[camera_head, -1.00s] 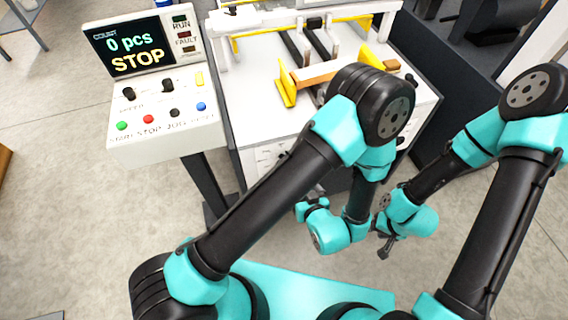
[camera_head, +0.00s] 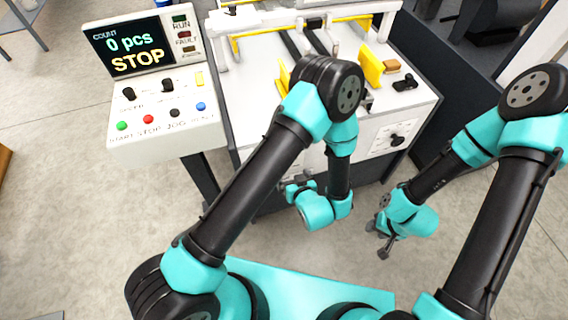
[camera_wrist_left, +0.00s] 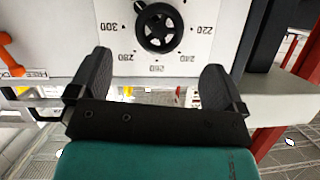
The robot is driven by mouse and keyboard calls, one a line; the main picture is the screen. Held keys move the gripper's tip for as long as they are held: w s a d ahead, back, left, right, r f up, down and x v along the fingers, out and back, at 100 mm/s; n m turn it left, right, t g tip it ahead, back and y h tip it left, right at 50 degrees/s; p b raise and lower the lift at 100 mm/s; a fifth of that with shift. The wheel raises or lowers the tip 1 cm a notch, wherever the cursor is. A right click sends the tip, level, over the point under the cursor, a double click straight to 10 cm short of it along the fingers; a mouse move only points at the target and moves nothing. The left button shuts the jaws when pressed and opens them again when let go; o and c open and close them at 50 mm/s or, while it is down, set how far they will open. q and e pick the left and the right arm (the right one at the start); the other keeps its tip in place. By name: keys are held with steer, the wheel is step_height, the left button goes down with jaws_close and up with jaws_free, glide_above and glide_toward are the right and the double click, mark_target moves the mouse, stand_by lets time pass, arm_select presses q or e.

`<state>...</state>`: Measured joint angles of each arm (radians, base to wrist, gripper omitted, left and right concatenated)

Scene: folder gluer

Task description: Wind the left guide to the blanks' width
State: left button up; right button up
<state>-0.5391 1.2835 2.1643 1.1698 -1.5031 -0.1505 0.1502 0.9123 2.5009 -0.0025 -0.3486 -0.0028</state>
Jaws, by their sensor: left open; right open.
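A black handwheel (camera_wrist_left: 160,27) on a white panel with a printed scale, 220 to 300, fills the upper middle of the left wrist view. My left gripper (camera_wrist_left: 158,62) is open, its fingers to either side below the wheel and nothing between them. In the head view my left gripper (camera_head: 291,184) is low in front of the machine. The yellow left guide (camera_head: 284,75) is partly hidden by my left arm. The yellow right guide (camera_head: 370,66) stands beside a brown piece (camera_head: 392,66), perhaps a blank. My right gripper (camera_head: 382,247) hangs open and empty.
An orange lever (camera_wrist_left: 12,58) sits by a label ending in "FREE" or similar. A second knob (camera_head: 397,140) is on the front panel at right. The control box (camera_head: 150,90) at left reads 0 pcs, STOP. Floor in front is clear.

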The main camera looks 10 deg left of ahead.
arm_select(q)
steer(key=x, duration=0.9)
steer(key=shift+a, duration=0.1)
steer(key=shift+c, duration=0.4)
steer(key=c, duration=0.8)
steer(key=shift+c, duration=0.2)
